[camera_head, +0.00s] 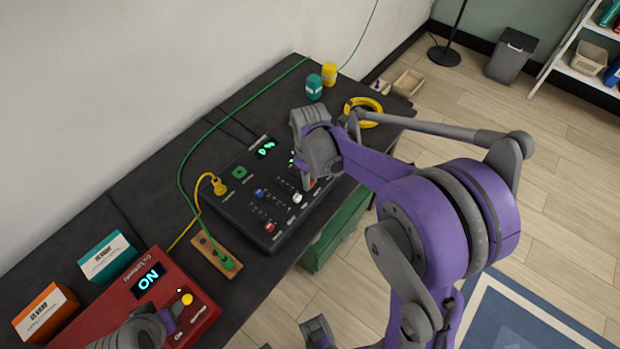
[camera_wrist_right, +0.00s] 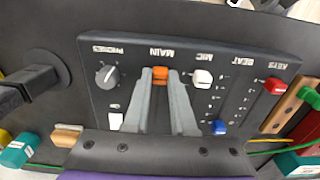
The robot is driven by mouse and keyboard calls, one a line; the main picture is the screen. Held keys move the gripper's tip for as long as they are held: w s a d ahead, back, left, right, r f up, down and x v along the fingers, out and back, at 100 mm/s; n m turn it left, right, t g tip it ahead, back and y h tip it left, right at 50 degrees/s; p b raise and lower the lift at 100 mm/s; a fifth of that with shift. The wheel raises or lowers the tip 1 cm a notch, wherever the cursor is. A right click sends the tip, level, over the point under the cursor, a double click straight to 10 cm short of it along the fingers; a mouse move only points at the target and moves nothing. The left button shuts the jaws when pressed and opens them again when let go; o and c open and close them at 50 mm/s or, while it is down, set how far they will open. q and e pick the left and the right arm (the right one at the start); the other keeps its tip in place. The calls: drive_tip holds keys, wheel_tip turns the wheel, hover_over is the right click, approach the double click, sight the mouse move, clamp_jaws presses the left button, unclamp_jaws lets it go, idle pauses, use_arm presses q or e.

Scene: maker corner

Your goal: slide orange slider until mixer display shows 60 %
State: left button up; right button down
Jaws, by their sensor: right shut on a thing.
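The black mixer (camera_head: 284,212) lies on the dark desk, with its small green-lit display (camera_head: 266,148) turned away from me; I cannot read the figure surely. My right gripper (camera_head: 307,180) reaches down onto the mixer's right part. In the right wrist view its two grey fingers (camera_wrist_right: 161,84) are shut on the orange slider (camera_wrist_right: 160,72), the one labelled MAIN. In the head view the slider is mostly hidden by the gripper. A grey part of my left arm (camera_head: 145,328) shows at the bottom left, over the red box; its fingers are not clear.
White (camera_wrist_right: 202,78), blue (camera_wrist_right: 219,127) and red (camera_wrist_right: 275,87) sliders stand beside the orange one. A red box (camera_head: 118,306) with a lit display and a wooden strip (camera_head: 215,256) with a green plug lie nearer. Green and yellow cables cross the desk.

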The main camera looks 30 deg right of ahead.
drive_tip(key=shift+w, duration=0.1)
use_arm(q)
drive_tip(key=shift+f, duration=0.15)
use_arm(e)
drive_tip(key=shift+w+a, duration=0.25)
drive_tip(key=shift+w, duration=0.3)
drive_tip(key=shift+w+a, duration=0.25)
drive_tip(key=shift+w, duration=0.3)
drive_tip(key=c, duration=0.7)
unclamp_jaws()
use_arm(q)
drive_tip(key=shift+w+r+p, duration=0.1)
drive_tip(key=shift+r+p, duration=0.25)
drive_tip(key=shift+r, duration=0.2)
use_arm(e)
wheel_tip(320, 180, up, 11)
drive_tip(key=shift+f, duration=0.1)
drive_tip(key=shift+s, duration=0.1)
